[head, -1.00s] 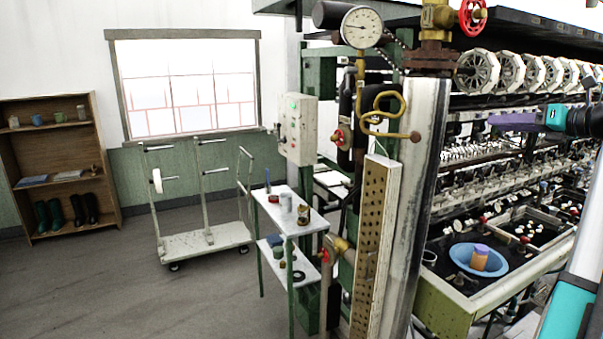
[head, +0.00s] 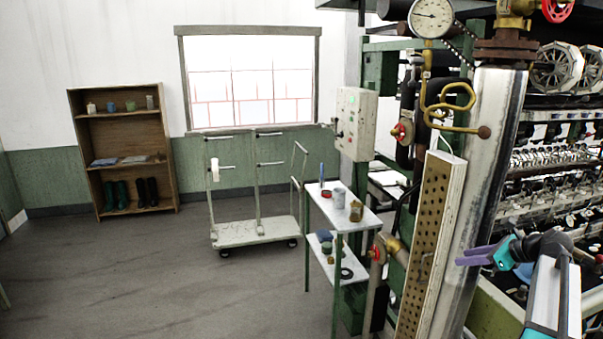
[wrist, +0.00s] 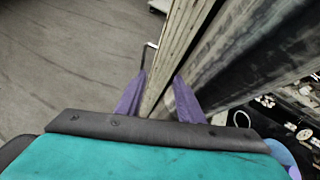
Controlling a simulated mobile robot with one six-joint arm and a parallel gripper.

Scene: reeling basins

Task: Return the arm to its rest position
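My gripper (head: 476,256) is at the right of the head view, in front of the tall metal post (head: 487,150) and beside the reeling machine. Its purple fingers point left. In the wrist view my gripper (wrist: 158,92) has its two fingers apart, with nothing visible held between them. The pale perforated panel (head: 425,240) stands just beyond the fingers, and in the wrist view its edge runs up from the gap between them. My arm is bent and held up at the lower right. I cannot tell if the fingers touch the post.
The reeling machine (head: 555,160) with its basins fills the right side. A gauge (head: 431,17) and yellow pipe are above. A small shelf table (head: 343,212) with jars, a white cart (head: 250,232) and a bookcase (head: 123,150) stand left. The floor (head: 150,275) is clear at front left.

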